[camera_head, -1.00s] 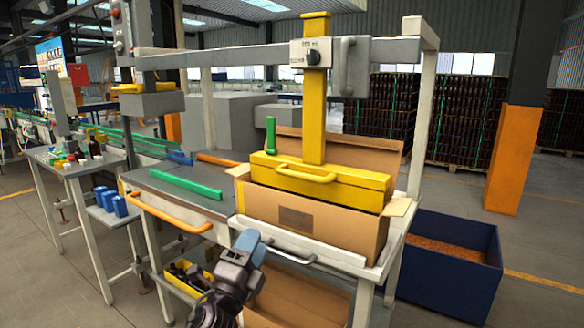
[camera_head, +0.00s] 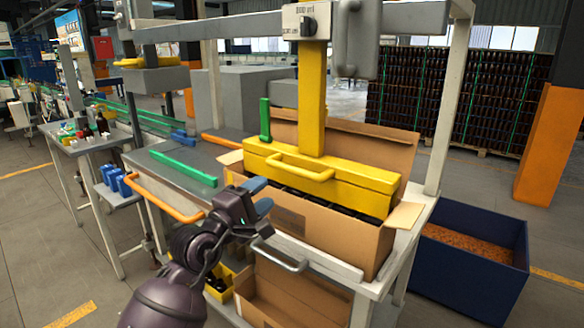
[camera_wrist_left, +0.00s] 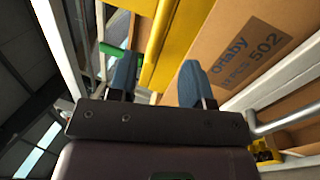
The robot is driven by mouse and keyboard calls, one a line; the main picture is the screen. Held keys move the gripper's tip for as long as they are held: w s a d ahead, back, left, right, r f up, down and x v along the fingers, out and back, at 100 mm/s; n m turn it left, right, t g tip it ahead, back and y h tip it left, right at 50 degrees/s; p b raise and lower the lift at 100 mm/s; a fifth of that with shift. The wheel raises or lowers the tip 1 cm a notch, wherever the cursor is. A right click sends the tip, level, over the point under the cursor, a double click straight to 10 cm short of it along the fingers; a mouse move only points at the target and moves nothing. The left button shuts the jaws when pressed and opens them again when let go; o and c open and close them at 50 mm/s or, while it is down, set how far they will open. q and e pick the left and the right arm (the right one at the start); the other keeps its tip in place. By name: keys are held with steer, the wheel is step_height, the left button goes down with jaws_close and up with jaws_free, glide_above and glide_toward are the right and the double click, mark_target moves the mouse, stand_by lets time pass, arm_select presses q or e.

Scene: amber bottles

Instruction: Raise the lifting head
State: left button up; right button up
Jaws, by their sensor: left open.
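The lifting head (camera_head: 360,189) is a yellow block with a curved front handle (camera_head: 300,168), on a yellow vertical column (camera_head: 312,100). It sits low in an open cardboard carton (camera_head: 330,235), with dark shapes showing under its lower edge. My left gripper (camera_head: 262,196) is open and empty, in front of the carton, a little below and left of the handle and apart from it. In the left wrist view, its blue fingers (camera_wrist_left: 158,82) are spread before the yellow head (camera_wrist_left: 176,40) and the printed carton (camera_wrist_left: 240,45). My right gripper is not in view.
A green bar (camera_head: 184,167) lies on the table left of the carton, with an orange handle (camera_head: 165,200) along the table's edge. A metal handle (camera_head: 278,256) is below my left gripper. A blue bin (camera_head: 470,255) stands on the floor at the right.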

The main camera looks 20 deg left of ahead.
mark_target(289, 172)
arm_select(q)
steer(key=shift+m, duration=0.6)
steer(key=x, duration=1)
steer(key=shift+w+d, duration=0.1)
steer(key=shift+w, duration=0.05)
jaws_close()
